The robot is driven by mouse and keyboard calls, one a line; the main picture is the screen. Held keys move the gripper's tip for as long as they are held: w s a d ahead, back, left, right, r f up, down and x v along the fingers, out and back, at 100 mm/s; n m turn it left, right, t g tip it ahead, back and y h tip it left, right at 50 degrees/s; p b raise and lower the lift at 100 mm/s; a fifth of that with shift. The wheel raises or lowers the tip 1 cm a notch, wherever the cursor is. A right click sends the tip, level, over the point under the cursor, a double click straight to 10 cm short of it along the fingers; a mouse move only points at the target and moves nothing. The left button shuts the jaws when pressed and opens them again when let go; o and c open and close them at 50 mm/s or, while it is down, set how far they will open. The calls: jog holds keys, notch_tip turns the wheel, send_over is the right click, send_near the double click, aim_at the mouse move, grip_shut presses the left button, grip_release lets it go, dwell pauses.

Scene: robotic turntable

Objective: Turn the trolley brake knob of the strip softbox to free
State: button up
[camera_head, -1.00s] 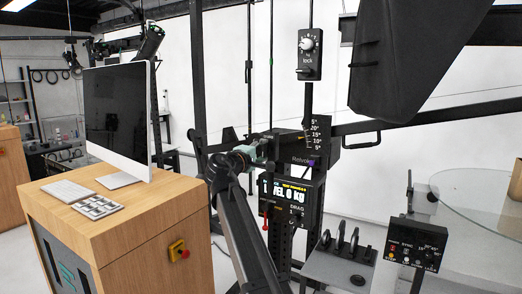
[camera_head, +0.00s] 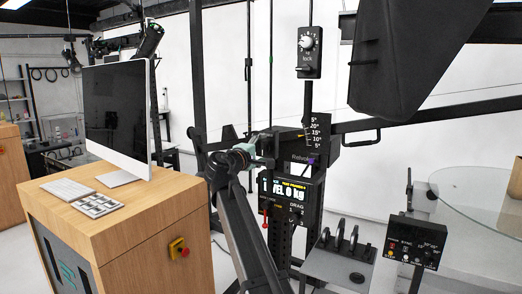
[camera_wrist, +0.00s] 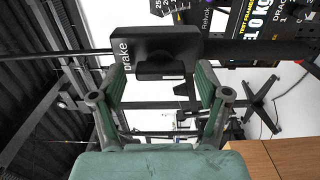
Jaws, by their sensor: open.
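In the wrist view a dark plate marked "brake" (camera_wrist: 150,42) carries a black bar-shaped knob (camera_wrist: 161,71). The knob is ahead of my gripper (camera_wrist: 161,88), roughly midway between its two green-padded fingers. The fingers are open and apart from each other; I cannot tell whether either touches the knob. In the head view my gripper (camera_head: 262,146) reaches toward the dark column, and the brake plate cannot be made out there. The strip softbox (camera_head: 402,58) appears as a large dark shape at upper right.
A hanging box with a white dial marked "lock" (camera_head: 309,52) is above. A lit kg display (camera_head: 291,190) sits on the column. A small control box (camera_head: 413,241) stands at lower right. A wooden cabinet (camera_head: 140,225) with a monitor (camera_head: 118,112) is at left.

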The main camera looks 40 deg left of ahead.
jog(key=s+d, duration=0.2)
jog(key=s, duration=0.9)
jog(key=shift+s, duration=0.4)
jog(key=shift+d, duration=0.1)
